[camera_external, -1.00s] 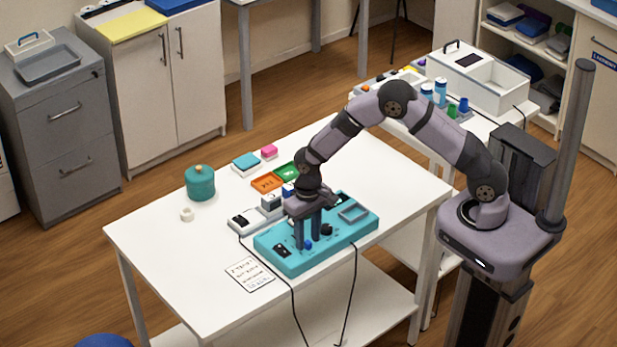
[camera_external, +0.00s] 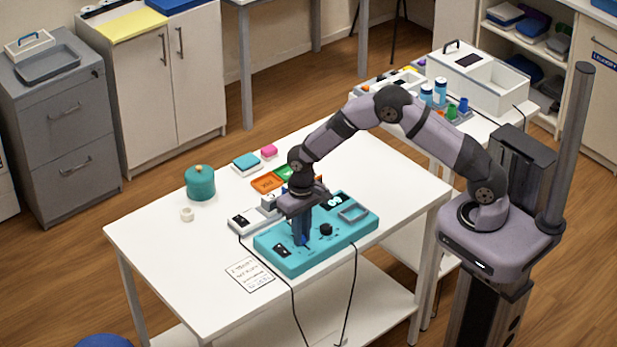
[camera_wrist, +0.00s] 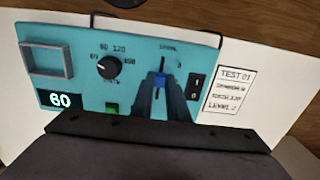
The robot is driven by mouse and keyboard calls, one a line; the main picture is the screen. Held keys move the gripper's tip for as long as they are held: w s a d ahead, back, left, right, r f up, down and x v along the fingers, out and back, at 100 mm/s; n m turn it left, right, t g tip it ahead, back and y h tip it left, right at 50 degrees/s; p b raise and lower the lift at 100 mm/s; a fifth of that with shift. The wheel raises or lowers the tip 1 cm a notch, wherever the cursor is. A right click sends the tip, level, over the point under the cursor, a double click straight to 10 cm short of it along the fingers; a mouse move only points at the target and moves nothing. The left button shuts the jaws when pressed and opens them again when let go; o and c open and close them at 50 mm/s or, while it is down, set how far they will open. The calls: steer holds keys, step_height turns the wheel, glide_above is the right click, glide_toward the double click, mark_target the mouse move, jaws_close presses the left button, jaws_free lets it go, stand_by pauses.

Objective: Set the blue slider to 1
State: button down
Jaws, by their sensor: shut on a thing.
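The blue slider (camera_wrist: 159,82) sits on the teal control panel (camera_wrist: 137,46), under the printed word LEVEL, in the wrist view. A dark slot shows just above it, with a 3 printed to the right of the slot; other scale marks are hidden or too small to read. My gripper (camera_wrist: 163,87) is shut on the slider, its dark fingers pressed on both sides and covering part of it. In the external view my gripper (camera_external: 302,240) reaches down to the panel (camera_external: 285,262) near its left part, and the slider is mostly hidden by the fingers.
The panel also has a black knob (camera_wrist: 108,67), a display reading 60 (camera_wrist: 60,100), a green button (camera_wrist: 112,108) and a black switch (camera_wrist: 195,88). A printed card (camera_external: 249,274) lies beside it. Cables run over the table's front edge. The table's left part (camera_external: 160,245) is mostly clear.

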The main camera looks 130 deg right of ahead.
mark_target(292, 236)
steer(key=d, duration=0.3)
steer(key=shift+f+b, duration=0.1)
steer(key=shift+b, duration=0.25)
steer(key=shift+d+r, duration=0.2)
steer(key=shift+d, duration=0.25)
steer(key=c, duration=1.7)
jaws_free()
steer(key=shift+d, duration=0.15)
step_height(292, 236, up, 7)
steer(key=b, duration=0.2)
steer(key=shift+r+b, duration=0.15)
steer(key=shift+b, duration=0.2)
